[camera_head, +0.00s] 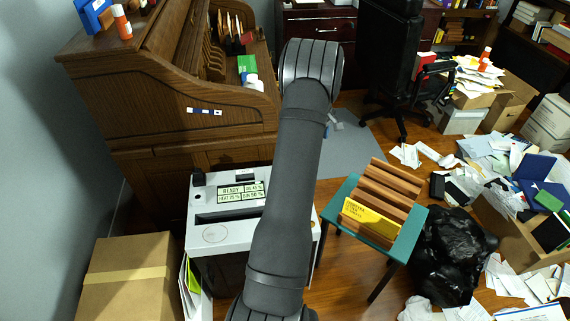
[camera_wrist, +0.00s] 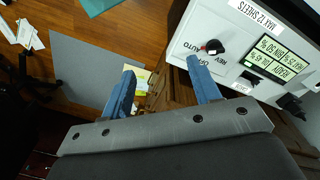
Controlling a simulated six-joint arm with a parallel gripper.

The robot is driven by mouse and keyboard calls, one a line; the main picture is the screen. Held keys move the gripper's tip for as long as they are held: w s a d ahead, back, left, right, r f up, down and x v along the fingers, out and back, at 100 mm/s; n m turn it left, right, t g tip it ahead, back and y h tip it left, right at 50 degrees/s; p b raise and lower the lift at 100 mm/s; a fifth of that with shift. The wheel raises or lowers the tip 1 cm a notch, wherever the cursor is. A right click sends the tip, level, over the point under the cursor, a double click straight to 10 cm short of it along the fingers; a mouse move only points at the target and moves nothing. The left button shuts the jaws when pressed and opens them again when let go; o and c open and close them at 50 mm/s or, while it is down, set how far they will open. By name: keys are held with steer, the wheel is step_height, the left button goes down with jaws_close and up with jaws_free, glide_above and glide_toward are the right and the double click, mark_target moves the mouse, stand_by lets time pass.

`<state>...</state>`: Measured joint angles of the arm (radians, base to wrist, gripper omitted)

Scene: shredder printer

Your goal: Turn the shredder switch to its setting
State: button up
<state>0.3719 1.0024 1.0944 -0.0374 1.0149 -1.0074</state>
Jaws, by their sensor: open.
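The shredder (camera_head: 222,235) is a white-topped machine with a green display (camera_head: 240,191) reading READY, left of my arm in the head view. In the wrist view its panel (camera_wrist: 187,45) fills the upper right. The rotary switch (camera_wrist: 214,47) there is a black knob with a red mark, beside the labels REV, OFF and AUTO; I cannot tell which label it points at. My gripper (camera_wrist: 160,66) has two blue fingers, open and empty. The right finger's tip appears close to the switch, but contact is not clear. My arm hides the gripper in the head view.
A black rocker (camera_wrist: 251,77) and another black part (camera_wrist: 291,105) sit on the panel near the display. A teal side table (camera_head: 408,238) stands right of the shredder, a cardboard box (camera_head: 125,285) left, and a wooden desk (camera_head: 165,100) behind. Papers and a black bag (camera_head: 450,250) clutter the right.

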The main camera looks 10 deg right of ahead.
steer(key=s+a+r+n+t+y, duration=0.15)
steer(key=s+a+n, duration=0.25)
steer(key=n, duration=1.3)
steer(key=s+a+f+n+t+y, duration=0.1)
steer(key=s+a+n+t, duration=0.3)
steer(key=n, duration=1.4)
steer(key=shift+m+g, duration=0.3)
steer(key=shift+g, duration=0.55)
steer(key=x, duration=1.1)
steer(key=a+x, duration=0.1)
steer(key=x, duration=0.5)
steer(key=shift+w, duration=0.3)
steer(key=c, duration=1)
